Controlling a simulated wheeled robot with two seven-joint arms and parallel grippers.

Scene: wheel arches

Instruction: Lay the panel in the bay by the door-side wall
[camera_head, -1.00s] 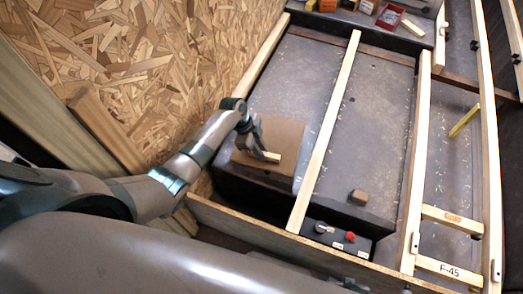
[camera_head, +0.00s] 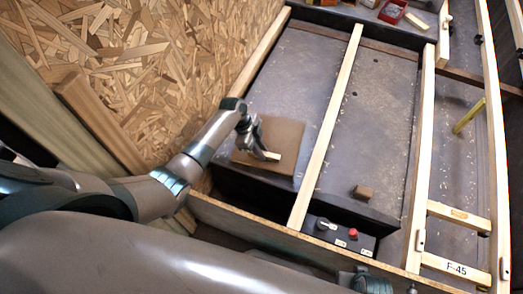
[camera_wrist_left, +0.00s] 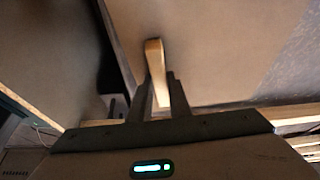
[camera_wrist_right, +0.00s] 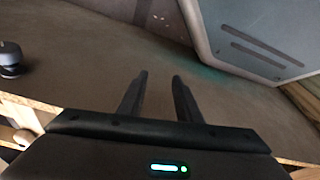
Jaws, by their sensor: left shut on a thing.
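The panel is a brown square board (camera_head: 283,134) with a pale wooden grip strip (camera_head: 273,156). It is over the left bay (camera_head: 288,85), between the chipboard wall (camera_head: 150,50) and the middle wooden rail (camera_head: 328,125), near the bay's front end. I cannot tell whether it rests on the floor. My left gripper (camera_head: 262,153) is shut on the strip. In the left wrist view the strip (camera_wrist_left: 155,62) stands between the fingers, with the panel (camera_wrist_left: 205,40) behind. My right gripper (camera_wrist_right: 160,77) is open and empty in the right wrist view.
A small brown block (camera_head: 362,192) lies in the middle bay. A dark control box (camera_head: 340,236) with a red button is at the front. A red bin (camera_head: 392,13) stands at the back. A yellow post (camera_head: 468,116) stands at right. The left bay's far part is clear.

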